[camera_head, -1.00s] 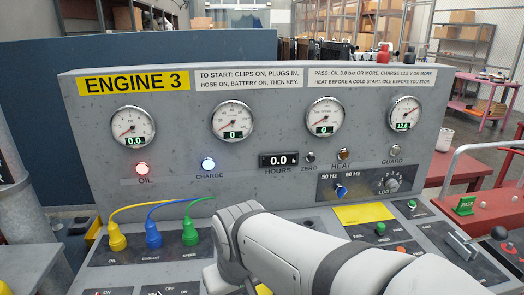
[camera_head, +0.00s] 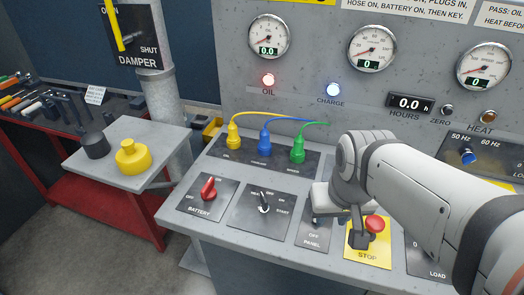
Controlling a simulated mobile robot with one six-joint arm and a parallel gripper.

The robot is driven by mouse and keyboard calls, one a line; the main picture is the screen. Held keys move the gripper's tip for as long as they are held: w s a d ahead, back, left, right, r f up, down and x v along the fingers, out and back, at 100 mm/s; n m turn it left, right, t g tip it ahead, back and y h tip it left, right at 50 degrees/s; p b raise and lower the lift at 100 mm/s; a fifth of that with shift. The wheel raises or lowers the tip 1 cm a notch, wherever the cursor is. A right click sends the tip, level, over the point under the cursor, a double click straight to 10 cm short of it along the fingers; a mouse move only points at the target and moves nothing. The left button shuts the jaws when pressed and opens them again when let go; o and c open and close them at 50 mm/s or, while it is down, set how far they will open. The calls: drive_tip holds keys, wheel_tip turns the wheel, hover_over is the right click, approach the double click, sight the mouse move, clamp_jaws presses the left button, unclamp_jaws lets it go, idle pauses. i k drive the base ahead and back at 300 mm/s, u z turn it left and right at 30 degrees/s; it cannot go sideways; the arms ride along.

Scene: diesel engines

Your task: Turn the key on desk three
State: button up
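The key (camera_head: 263,203) stands in a dark switch plate marked OFF, ON and START on the front of desk three. It points up and slightly left. My gripper (camera_head: 336,221) hangs over the desk to the right of the key, above the PANEL and STOP plates and apart from the key. My arm and wrist partly hide its fingers, so I cannot tell how far apart they are. I see nothing held in it.
A red battery switch (camera_head: 208,188) is left of the key. A red stop button (camera_head: 375,224) is close to my gripper. Yellow, blue and green plugs (camera_head: 264,146) stand behind. A pedestal with a yellow connector (camera_head: 132,157) is left.

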sight(264, 208)
drive_tip(key=u, duration=0.4)
drive_tip(key=k, duration=1.25)
drive_tip(key=u, duration=0.75)
drive_tip(key=i, duration=1.4)
drive_tip(key=z, duration=0.7)
